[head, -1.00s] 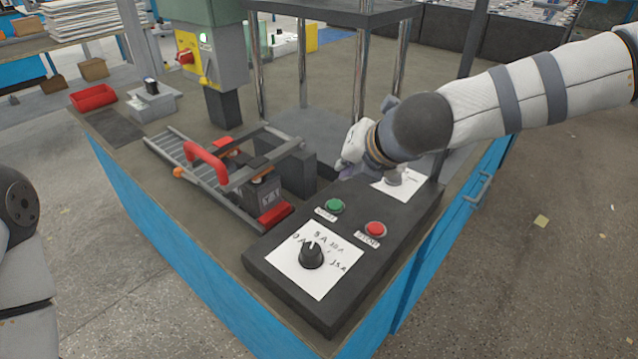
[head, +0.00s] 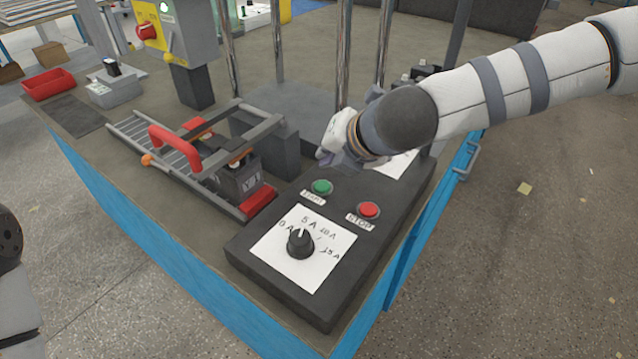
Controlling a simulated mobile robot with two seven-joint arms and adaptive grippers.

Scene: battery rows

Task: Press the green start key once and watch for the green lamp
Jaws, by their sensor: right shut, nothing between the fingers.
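The green start key (head: 322,187) is a round button on the dark control box (head: 410,213), with a small label in front of it. My right gripper (head: 336,155) is shut and empty, just behind the key in the picture. Its fingertips are small and partly hidden by the wrist; I see no contact with the key. A small pale green-white spot (head: 166,6) shows on the yellow and grey box at the top left; I cannot tell whether it is a lit lamp. Of my left arm only a part shows at the left edge.
A red stop key (head: 369,210) sits right of the green one. A black dial (head: 300,243) on a white scale is in front. A frame with a red handle (head: 174,147) stands left of the box. A red tray (head: 48,84) lies far left.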

